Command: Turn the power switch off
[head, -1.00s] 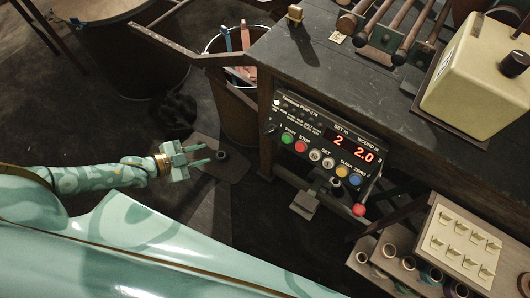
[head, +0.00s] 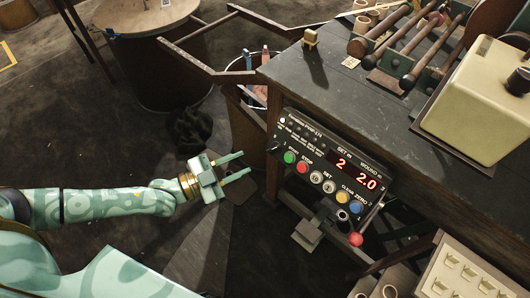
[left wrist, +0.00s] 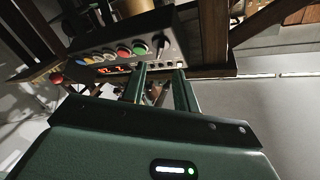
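The black control box (head: 330,168) hangs at the table's front edge, its red display lit with "2" and "2.0". A small dark lever, apparently the power switch (head: 274,148), is at its left end, left of the green button (head: 289,157). In the left wrist view the lever (left wrist: 161,46) shows beyond the fingertips. My left gripper (head: 246,163) is open and empty, left of the box and apart from it. Its two fingers (left wrist: 159,73) point toward the panel in the wrist view. My right gripper is not in view.
A red knob (head: 355,239) sticks out below the box. The dark table (head: 350,100) carries rollers and a cream machine (head: 480,100).

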